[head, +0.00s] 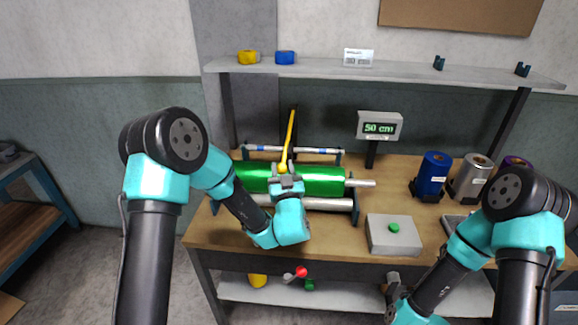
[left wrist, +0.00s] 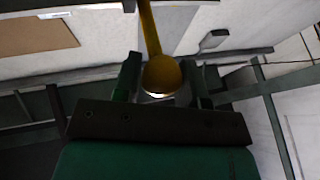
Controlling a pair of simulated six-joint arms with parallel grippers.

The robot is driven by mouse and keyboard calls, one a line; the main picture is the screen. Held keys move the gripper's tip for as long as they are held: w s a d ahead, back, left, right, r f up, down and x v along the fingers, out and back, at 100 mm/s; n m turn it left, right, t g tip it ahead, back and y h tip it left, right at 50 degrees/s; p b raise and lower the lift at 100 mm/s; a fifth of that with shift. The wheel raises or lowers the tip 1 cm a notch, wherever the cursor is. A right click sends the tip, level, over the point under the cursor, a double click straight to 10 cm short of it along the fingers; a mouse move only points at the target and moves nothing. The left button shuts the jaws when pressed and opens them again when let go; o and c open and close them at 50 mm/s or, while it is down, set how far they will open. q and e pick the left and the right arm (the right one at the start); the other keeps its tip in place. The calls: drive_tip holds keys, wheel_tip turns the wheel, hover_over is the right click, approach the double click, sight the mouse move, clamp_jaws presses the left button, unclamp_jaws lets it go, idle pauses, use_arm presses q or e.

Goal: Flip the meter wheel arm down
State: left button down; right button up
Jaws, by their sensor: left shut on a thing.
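The meter wheel arm (head: 291,135) is a thin yellow bar with a round yellow end. It stands raised, leaning slightly, above the green foil roll (head: 318,180). My left gripper (head: 285,172) is over the roll, shut on the arm's rounded end. In the left wrist view the yellow knob (left wrist: 161,74) sits between the two dark fingers of my left gripper (left wrist: 160,84), and the bar runs away from it. The arm's far end is small in the head view. My right gripper (head: 392,302) is low at the bench front, its jaws unclear.
A display reading 50 cm (head: 380,127) stands behind the roll. A grey box with a green button (head: 394,235) sits right of it. Blue (head: 434,176) and silver (head: 470,178) rolls stand farther right. A shelf (head: 400,72) spans above the bench.

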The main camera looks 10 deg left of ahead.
use_arm(q)
drive_tip(key=shift+f+h, duration=0.3)
drive_tip(key=shift+f, duration=0.15)
drive_tip(key=c, duration=1.1)
unclamp_jaws()
drive_tip(key=o, duration=0.4)
drive_tip(key=shift+r, duration=0.15)
drive_tip(key=shift+d, duration=0.1)
